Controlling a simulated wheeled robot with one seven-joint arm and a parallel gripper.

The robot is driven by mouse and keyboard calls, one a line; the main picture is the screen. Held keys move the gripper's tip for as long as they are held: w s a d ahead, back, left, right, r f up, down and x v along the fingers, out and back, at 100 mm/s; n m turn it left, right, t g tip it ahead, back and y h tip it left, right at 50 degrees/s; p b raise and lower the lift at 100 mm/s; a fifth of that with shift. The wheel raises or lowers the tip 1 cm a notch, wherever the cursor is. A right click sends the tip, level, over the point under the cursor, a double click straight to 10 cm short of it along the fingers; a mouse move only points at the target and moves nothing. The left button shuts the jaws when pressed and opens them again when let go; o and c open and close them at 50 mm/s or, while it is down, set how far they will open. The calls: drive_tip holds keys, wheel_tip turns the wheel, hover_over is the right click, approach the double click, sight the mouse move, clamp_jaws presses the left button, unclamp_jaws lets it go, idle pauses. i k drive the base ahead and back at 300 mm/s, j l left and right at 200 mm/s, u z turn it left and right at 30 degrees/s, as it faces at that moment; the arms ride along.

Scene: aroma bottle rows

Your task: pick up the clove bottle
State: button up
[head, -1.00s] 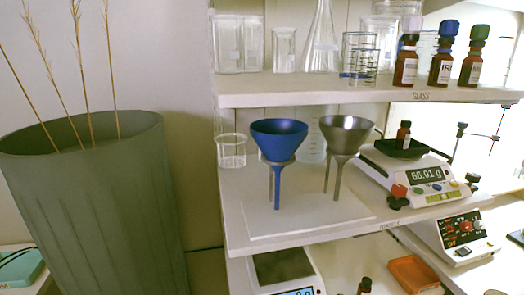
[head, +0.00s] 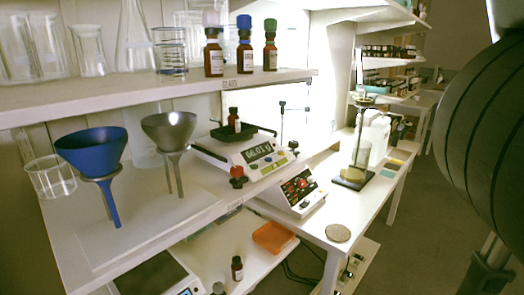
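Several small brown bottles with white labels are in the head view, and I cannot read which is clove. Three stand in a row on the upper shelf: one with a grey-purple cap (head: 213,55), one with a blue cap (head: 245,50) and one with a green cap (head: 270,48). A dark-capped bottle (head: 234,122) stands on the black pan of a balance on the middle shelf. Another dark-capped bottle (head: 237,268) stands on the lower shelf. My gripper is not in view; a dark ribbed part of my own arm seems to fill the right edge.
A blue funnel (head: 92,150) and a grey funnel (head: 169,130) stand on the middle shelf beside a glass beaker (head: 50,178). The floor at right is open.

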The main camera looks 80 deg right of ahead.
sight(234, 120)
drive_tip(key=z, duration=1.25)
drive_tip(key=k+j+z, duration=0.3)
drive_tip(key=k+j, duration=0.15)
drive_tip(key=k, duration=0.25)
drive_tip(key=i+j, duration=0.25)
drive_tip(key=i, duration=0.2)
